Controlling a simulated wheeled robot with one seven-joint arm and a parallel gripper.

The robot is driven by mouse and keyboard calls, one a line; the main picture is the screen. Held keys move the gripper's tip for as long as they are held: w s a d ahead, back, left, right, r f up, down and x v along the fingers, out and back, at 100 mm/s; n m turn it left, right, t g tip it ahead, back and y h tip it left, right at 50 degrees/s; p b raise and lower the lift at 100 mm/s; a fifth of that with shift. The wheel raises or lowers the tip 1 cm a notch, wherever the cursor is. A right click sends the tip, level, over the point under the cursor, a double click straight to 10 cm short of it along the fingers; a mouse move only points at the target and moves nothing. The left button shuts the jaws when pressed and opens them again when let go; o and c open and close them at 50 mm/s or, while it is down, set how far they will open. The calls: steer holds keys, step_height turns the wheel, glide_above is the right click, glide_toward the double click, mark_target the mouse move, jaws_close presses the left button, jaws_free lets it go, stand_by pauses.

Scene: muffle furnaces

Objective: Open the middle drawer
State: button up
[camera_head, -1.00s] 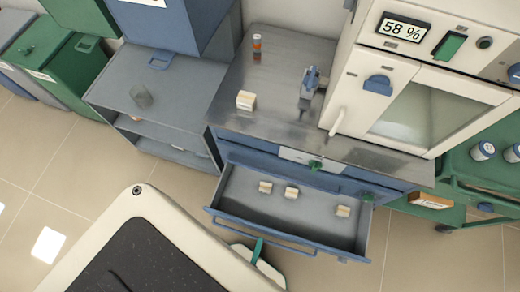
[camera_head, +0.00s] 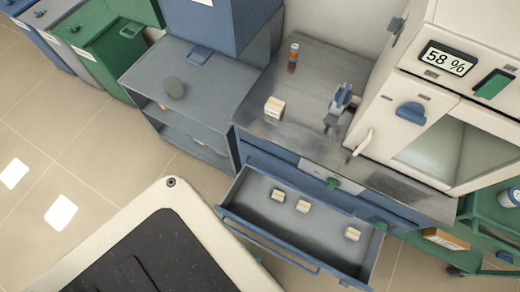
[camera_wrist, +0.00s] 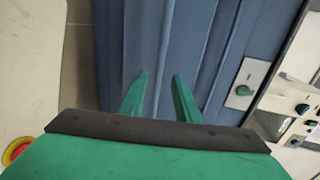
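A blue cabinet under the grey worktop (camera_head: 310,125) has one drawer (camera_head: 262,212) pulled out. Its interior is grey and holds three small pale blocks (camera_head: 303,206). A long blue bar handle (camera_head: 270,243) runs along its front. Other drawers cannot be clearly made out, so I cannot tell its level. In the wrist view my gripper (camera_wrist: 160,77) has its two green fingers apart, with nothing visible between them. Blue ridged panels (camera_wrist: 210,50) lie beyond the fingertips; contact cannot be judged. In the head view the gripper is almost wholly hidden behind my body.
A white furnace (camera_head: 425,120) stands on the worktop's right. A grey shelf unit (camera_head: 190,85) is left. Tiled floor (camera_head: 80,165) is clear at left.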

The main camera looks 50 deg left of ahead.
steer(key=shift+v, duration=2.15)
steer(key=w+r+n+h, duration=0.1)
steer(key=w+r+n, duration=0.3)
steer(key=r, duration=1.1)
steer(key=w+d+r+n+h, duration=0.1)
steer(key=w+r+n, duration=0.4)
steer(key=r, duration=1)
steer(key=w+d+r+n+h, duration=0.1)
steer(key=w+r+n, duration=0.4)
steer(key=r, duration=1)
steer(key=shift+w+r+h, duration=0.35)
steer(key=shift+w+h, duration=0.55)
steer(key=shift+w, duration=0.2)
